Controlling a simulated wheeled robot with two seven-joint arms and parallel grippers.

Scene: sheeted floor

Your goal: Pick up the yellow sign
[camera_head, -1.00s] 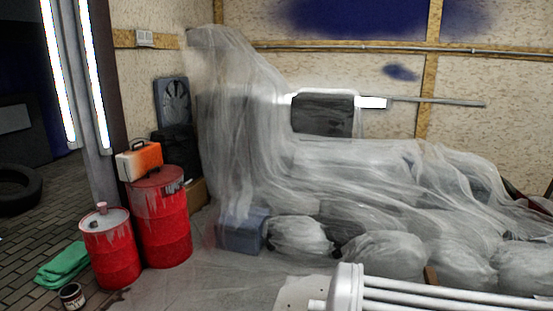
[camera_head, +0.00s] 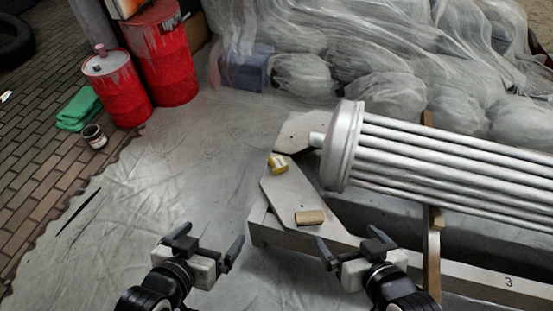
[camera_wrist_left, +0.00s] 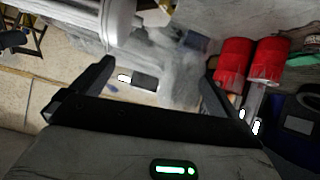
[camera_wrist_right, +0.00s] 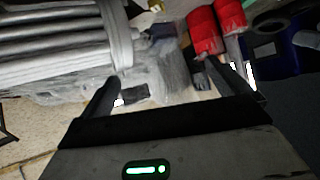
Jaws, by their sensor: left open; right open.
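A small yellow object (camera_head: 277,162), which I take for the yellow sign, lies on a grey plate near the end of the white fluted column in the head view. Any marking on it is too small to read. My left gripper (camera_head: 207,243) is open and empty, in front of it and to its left. My right gripper (camera_head: 350,243) is open and empty, in front of it and to its right. Both are clearly apart from it. A small yellowish patch shows at the top of both wrist views, too unclear to identify.
The white fluted column (camera_head: 440,160) lies over a low grey frame (camera_head: 460,277) at the right. A tan block (camera_head: 309,217) sits on the plate in front of the yellow object. Red drums (camera_head: 117,88) and green cloth (camera_head: 79,108) are at the left. The sheeted floor at left-centre is clear.

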